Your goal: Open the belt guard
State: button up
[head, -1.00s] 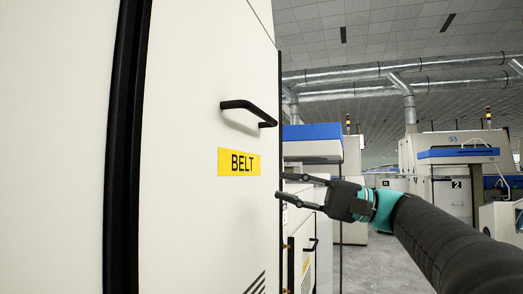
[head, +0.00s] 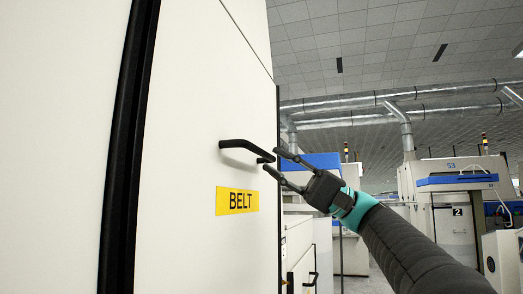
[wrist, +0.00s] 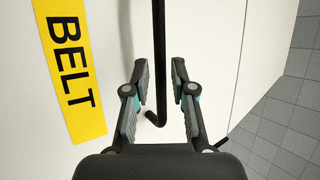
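The belt guard (head: 180,130) is a tall off-white panel door, and it looks closed. It carries a yellow BELT label (head: 237,201), also seen in the wrist view (wrist: 70,65). Above the label is a black bar handle (head: 243,146). My gripper (head: 272,160) is open at the handle's right end, with one finger above it and one below. In the wrist view the handle (wrist: 158,25) runs between the two spread fingers, with a gap visible on each side. Whether the fingertips reach past the bar in depth is hard to tell.
A black vertical strip (head: 128,150) borders the panel on the left. Behind my arm stand more white machines, one with a blue top part (head: 457,180) at right. Grey tiled floor (wrist: 285,115) shows beside the panel. Pipes (head: 350,105) run overhead.

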aim_at(264, 155)
jog(key=shift+x, duration=2)
grip_shut()
